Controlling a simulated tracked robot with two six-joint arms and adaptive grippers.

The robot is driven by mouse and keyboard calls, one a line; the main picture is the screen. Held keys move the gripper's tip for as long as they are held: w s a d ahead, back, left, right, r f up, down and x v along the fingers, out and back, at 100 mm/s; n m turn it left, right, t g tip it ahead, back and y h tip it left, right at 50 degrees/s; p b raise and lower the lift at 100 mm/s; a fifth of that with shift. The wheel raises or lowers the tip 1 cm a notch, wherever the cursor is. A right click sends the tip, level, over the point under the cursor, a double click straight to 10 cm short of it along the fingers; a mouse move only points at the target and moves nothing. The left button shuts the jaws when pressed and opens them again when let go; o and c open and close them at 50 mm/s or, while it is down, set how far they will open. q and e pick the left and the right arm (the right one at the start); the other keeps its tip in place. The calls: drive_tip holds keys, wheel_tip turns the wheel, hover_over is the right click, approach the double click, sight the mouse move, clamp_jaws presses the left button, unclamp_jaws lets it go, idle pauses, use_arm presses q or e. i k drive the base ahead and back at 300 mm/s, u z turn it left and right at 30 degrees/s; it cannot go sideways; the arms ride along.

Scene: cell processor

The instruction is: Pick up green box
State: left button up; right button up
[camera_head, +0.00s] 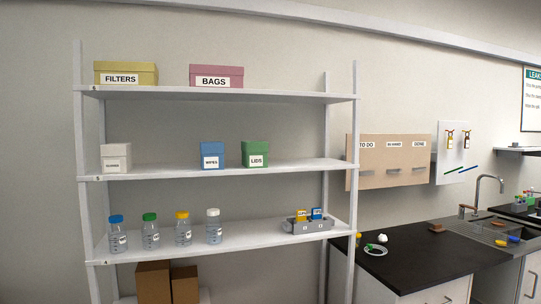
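The green box (255,154) with a white label reading "LIDS" stands on the middle shelf (305,166) of the white rack. It is upright, to the right of the blue box, with clear space on its right. Neither of my grippers shows in the head view, so their state is hidden.
The blue box (212,154) is beside the green one, and a white box (116,157) is farther left. Yellow (126,73) and pink (216,76) boxes stand above. Bottles and a grey caddy (308,226) are below. A rack post (353,180) and black counter (415,262) are right.

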sight(255, 153)
drive_tip(key=u, duration=0.1)
drive_tip(key=i, duration=0.95)
drive_tip(key=u, duration=0.55)
